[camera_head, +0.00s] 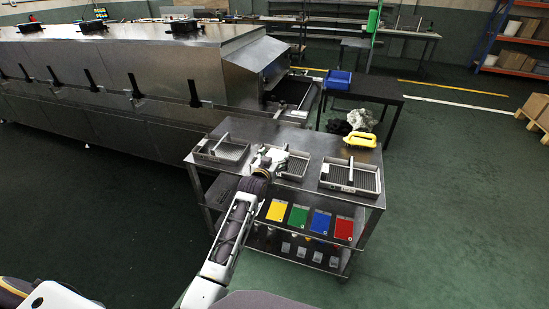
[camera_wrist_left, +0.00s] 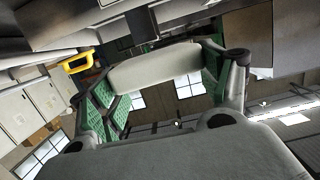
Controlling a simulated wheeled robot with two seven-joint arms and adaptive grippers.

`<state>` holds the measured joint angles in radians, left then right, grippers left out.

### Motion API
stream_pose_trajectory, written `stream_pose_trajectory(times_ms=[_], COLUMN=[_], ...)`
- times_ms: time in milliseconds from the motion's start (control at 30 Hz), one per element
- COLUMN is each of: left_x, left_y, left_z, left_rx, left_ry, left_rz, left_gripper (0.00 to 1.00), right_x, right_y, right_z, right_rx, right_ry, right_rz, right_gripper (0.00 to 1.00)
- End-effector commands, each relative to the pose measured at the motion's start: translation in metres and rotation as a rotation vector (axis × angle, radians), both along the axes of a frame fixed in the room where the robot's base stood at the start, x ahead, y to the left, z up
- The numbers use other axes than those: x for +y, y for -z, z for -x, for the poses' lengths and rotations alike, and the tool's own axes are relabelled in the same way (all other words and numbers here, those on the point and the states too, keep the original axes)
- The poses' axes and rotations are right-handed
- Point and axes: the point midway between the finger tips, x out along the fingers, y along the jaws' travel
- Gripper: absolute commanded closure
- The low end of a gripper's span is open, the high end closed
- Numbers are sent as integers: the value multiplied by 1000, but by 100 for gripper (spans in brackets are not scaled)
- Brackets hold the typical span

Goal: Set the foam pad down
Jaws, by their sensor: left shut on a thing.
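My left gripper (camera_head: 267,157) is over the metal cart, at the left part of the middle tray (camera_head: 304,164). In the left wrist view the left gripper (camera_wrist_left: 160,72) is shut on a pale grey, rounded block (camera_wrist_left: 152,67), which I take to be the foam pad. It lies across between the two fingers. In the head view the gripper and wrist hide most of the pad, and I cannot tell whether it touches the tray. My right gripper is in neither view.
The cart (camera_head: 325,150) also bears a left tray (camera_head: 208,157), a right tray (camera_head: 367,190) and a yellow-handled thing (camera_head: 361,139). Coloured cards hang on its front. A steel dryer (camera_head: 150,80) stands behind left. A dark table with a blue bin (camera_head: 338,79) stands behind.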

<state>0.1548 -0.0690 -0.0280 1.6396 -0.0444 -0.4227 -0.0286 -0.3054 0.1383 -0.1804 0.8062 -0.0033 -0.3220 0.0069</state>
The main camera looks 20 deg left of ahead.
Motion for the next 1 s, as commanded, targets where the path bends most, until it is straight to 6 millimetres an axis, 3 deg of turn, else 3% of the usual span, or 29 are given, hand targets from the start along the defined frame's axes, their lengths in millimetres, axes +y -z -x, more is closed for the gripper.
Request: stream_pose_trajectory(times_ms=[400, 433, 600, 1000], left_x=[0, 0, 0, 0], left_y=[5, 6, 5, 5], left_z=[0, 0, 0, 0], left_rx=[0, 0, 0, 0], left_ry=[0, 0, 0, 0], left_rz=[0, 0, 0, 0], left_gripper=[35, 20, 0, 0], right_x=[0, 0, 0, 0], right_y=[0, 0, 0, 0], right_z=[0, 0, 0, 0], right_rx=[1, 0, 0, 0], right_ry=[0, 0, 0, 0], right_rz=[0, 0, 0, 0], right_gripper=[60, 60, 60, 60])
